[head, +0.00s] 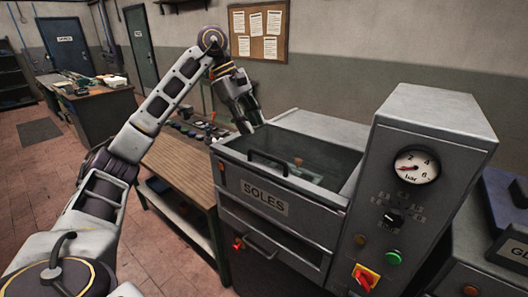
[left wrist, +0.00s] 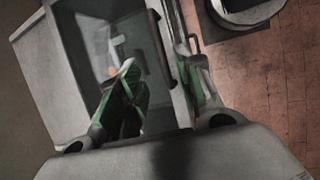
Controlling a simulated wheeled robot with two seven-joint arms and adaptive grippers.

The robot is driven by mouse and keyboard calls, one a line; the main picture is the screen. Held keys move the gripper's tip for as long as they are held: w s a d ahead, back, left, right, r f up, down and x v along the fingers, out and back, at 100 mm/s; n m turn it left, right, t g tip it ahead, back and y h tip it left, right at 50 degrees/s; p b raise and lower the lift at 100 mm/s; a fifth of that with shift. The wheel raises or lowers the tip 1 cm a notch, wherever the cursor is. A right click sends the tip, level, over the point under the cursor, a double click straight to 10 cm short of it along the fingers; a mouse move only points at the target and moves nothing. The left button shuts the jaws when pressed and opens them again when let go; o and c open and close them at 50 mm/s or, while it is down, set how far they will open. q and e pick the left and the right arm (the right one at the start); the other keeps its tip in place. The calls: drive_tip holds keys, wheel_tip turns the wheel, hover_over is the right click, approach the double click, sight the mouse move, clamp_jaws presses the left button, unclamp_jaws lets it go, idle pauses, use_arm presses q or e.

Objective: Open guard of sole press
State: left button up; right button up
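The sole press is a grey machine with a SOLES plate (head: 264,197) on its front. Its guard (head: 315,155) looks like a clear panel over the top opening, with a dark bar handle (head: 268,163) near the front edge. The guard appears down. My left gripper (head: 250,118) points down at the far left corner of the press, away from the handle. In the left wrist view, the green-padded fingers of my left gripper (left wrist: 162,78) are apart, with a press edge showing between them. I cannot tell whether they touch it. My right gripper is not in view.
A control box with a pressure gauge (head: 417,167), a green button (head: 393,258) and a red-yellow switch (head: 366,277) stands right of the opening. A wooden bench (head: 180,170) with small items stands left. Another machine (head: 490,245) stands at the right edge.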

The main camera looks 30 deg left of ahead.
sight(264, 155)
use_arm(q)
drive_tip(key=shift+x, duration=4.85)
clamp_jaws()
